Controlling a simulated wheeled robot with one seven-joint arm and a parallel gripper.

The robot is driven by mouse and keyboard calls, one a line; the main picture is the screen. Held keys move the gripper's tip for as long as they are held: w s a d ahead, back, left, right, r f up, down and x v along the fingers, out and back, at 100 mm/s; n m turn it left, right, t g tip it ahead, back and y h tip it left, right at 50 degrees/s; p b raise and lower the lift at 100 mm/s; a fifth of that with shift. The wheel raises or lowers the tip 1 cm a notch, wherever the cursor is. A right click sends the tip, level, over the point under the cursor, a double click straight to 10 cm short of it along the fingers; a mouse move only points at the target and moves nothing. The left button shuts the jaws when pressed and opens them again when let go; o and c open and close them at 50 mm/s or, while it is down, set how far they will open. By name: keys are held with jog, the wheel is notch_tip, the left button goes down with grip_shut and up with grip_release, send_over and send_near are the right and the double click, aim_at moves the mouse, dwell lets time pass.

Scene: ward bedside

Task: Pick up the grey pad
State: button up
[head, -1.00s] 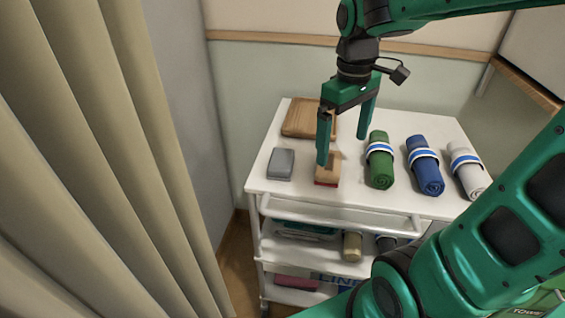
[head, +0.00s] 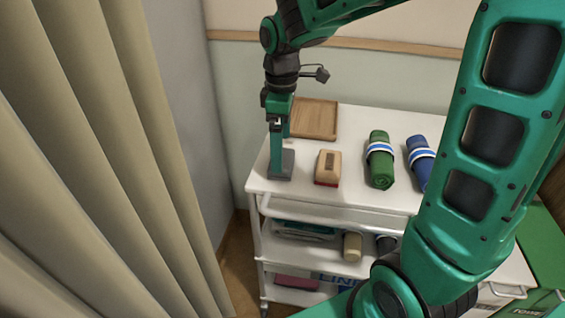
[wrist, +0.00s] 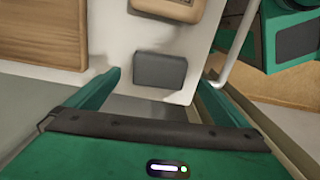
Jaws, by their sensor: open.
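The grey pad (head: 288,166) lies on the white cart top near its left edge, partly hidden behind my gripper in the head view. My gripper (head: 281,156) points down over the pad, open and empty. In the wrist view the grey pad (wrist: 160,70) lies between the two green fingers of my gripper (wrist: 160,79), with a gap showing on both sides. I cannot tell how far above the pad the fingertips are.
A wood-coloured block with a red base (head: 328,168) stands right of the pad. A wooden tray (head: 314,119) lies behind. A green roll (head: 380,160) and a blue roll (head: 418,160) lie further right. A beige curtain (head: 100,160) hangs at the left.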

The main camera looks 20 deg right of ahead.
jog(key=shift+f, duration=2.2)
jog(key=c, duration=1.1)
jog(key=shift+r, duration=0.15)
jog(key=shift+r, duration=0.3)
jog(key=r, duration=0.3)
jog(key=shift+a+r, duration=0.3)
jog(key=shift+r, duration=0.05)
jog(key=s+a+r, duration=0.1)
jog(key=a+r, duration=0.1)
jog(key=a, duration=0.1)
jog(key=s+a+r, duration=0.1)
jog(key=a+r, duration=0.1)
jog(key=a, duration=0.2)
jog(key=s+a+r, duration=0.1)
jog(key=a+r, duration=0.1)
jog(key=a, duration=0.1)
jog(key=shift+s+a+r, duration=0.15)
jog(key=shift+a+r, duration=0.1)
